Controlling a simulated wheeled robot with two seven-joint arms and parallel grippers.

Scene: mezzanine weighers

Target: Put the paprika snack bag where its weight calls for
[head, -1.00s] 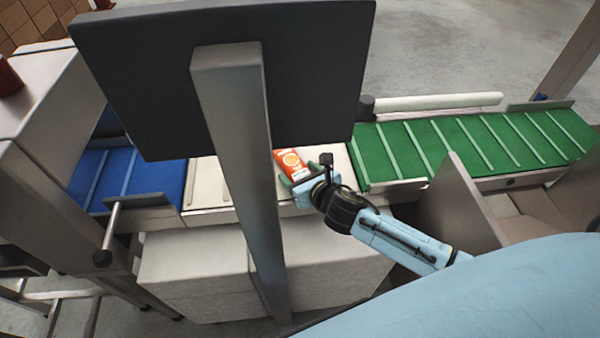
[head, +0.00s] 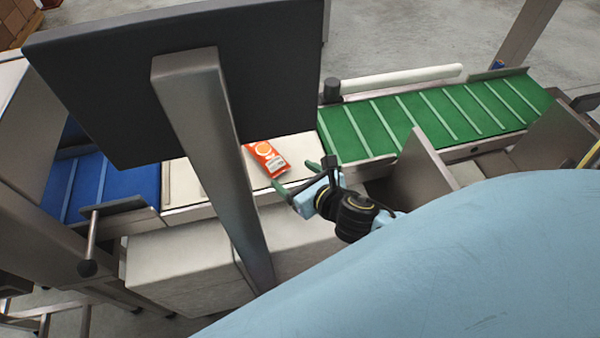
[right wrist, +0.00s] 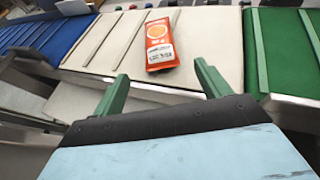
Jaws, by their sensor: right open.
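The paprika snack bag (head: 265,158) is orange-red with a round orange picture and a pale label. It lies flat on the cream weighing belt (head: 300,170), between the blue belt and the green belt. It also shows in the right wrist view (right wrist: 160,44), ahead of the fingers. My right gripper (head: 294,173) is open and empty, at the near edge of the cream belt, a little apart from the bag. Its green fingers (right wrist: 160,85) stand apart with nothing between them. My left gripper is not in view.
A dark monitor (head: 270,75) on a grey post (head: 205,130) stands in front of the belts and hides part of them. The green ribbed belt (head: 430,118) runs off to the right, the blue ribbed belt (head: 125,183) to the left. A metal side panel (head: 425,165) stands near my arm.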

